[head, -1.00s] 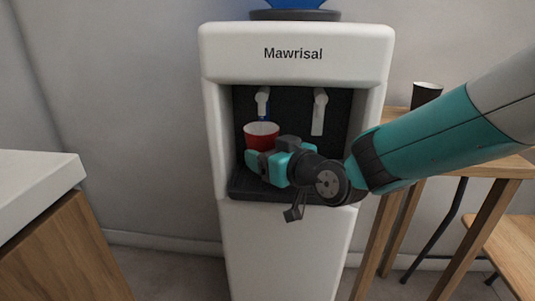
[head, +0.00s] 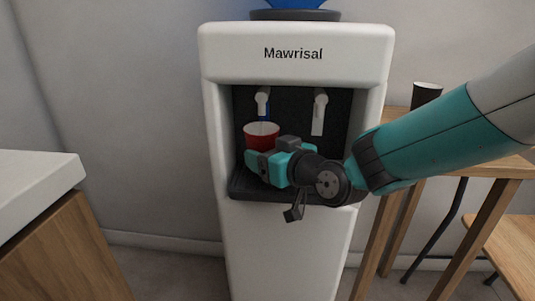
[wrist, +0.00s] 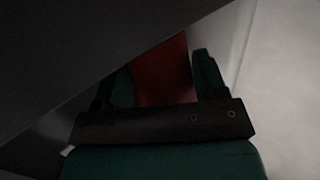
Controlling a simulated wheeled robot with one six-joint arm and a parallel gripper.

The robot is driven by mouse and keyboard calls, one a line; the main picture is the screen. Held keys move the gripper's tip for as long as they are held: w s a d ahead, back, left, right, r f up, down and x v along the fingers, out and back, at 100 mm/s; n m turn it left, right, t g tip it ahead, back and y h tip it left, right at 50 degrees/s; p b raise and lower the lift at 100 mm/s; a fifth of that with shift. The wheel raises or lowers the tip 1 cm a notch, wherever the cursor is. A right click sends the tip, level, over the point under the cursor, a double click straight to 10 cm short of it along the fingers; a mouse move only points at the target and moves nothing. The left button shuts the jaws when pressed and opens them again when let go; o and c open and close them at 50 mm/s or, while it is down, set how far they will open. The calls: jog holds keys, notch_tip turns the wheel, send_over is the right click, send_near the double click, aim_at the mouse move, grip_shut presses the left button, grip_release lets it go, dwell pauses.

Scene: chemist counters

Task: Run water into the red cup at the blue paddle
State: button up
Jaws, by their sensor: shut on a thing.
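The red cup (head: 262,136) stands upright with its white inside showing, in the recess of the white water dispenser (head: 293,42). My gripper (head: 262,158) is shut on the cup; its fingers hide part of the cup's lower side. In the wrist view the red cup (wrist: 165,72) shows dark between the two fingers of my gripper (wrist: 165,78). The cup is under the left tap (head: 263,100), which has a blue paddle (head: 266,113). The cup's rim is a little below the paddle. I cannot tell whether they touch or whether water runs.
A second white tap (head: 319,113) is to the right in the recess. A dark drip tray (head: 243,188) lies below. A wooden table (head: 498,167) with a black cup (head: 427,92) stands at right. A white counter (head: 35,190) is at left.

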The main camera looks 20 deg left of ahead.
jog(key=shift+s+d, duration=0.2)
jog(key=shift+s, duration=0.6)
jog(key=shift+s+d, duration=0.15)
jog(key=shift+s, duration=0.65)
jog(key=shift+s+d, duration=0.2)
jog(key=shift+s, duration=0.6)
jog(key=s+d+p, duration=0.1)
jog(key=s+d, duration=0.1)
jog(key=s, duration=0.7)
jog(key=shift+s+d, duration=0.2)
jog(key=shift+s, duration=0.15)
